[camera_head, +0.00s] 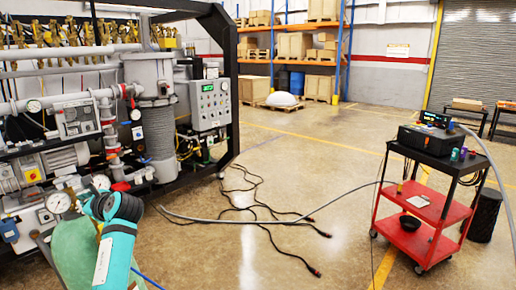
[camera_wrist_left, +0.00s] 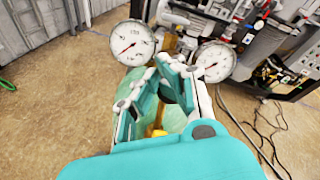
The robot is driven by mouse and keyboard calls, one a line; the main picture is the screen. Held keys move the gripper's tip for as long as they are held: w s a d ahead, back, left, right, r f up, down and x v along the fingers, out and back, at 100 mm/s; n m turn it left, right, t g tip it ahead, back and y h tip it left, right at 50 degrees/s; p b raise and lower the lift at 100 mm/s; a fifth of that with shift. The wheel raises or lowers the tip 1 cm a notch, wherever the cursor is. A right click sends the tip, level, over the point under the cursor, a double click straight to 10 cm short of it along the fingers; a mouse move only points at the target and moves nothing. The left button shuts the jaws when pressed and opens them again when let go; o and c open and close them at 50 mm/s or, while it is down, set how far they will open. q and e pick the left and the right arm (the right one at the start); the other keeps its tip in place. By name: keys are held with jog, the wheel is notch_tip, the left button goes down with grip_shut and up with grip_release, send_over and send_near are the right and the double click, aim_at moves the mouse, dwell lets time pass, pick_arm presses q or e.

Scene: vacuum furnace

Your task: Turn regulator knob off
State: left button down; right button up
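The regulator shows by its two round white gauges, the left gauge (camera_wrist_left: 132,43) and the right gauge (camera_wrist_left: 213,62) in the left wrist view. In the head view the gauges (camera_head: 59,202) stand above a green gas cylinder (camera_head: 77,252). My left gripper (camera_wrist_left: 163,82) is over the cylinder top, between and in front of the gauges. Its teal fingers are apart, with green cylinder surface showing between them. A small yellow part (camera_wrist_left: 157,132) shows low between the fingers. My right gripper is out of view.
The vacuum furnace frame (camera_head: 228,90) with pipes and a control panel (camera_head: 210,104) stands behind the cylinder. Black cables (camera_head: 262,208) lie on the floor. A red cart (camera_head: 425,212) stands at the right.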

pick_arm(q)
jog(key=shift+s+a+f, duration=0.1)
jog(key=shift+s+f, duration=0.05)
jog(key=shift+f, duration=0.15)
jog(key=shift+s+a+r, duration=0.1)
dwell(0.4)
jog(key=v, duration=0.6)
jog(key=shift+s+r, duration=0.15)
jog(key=shift+a, duration=0.2)
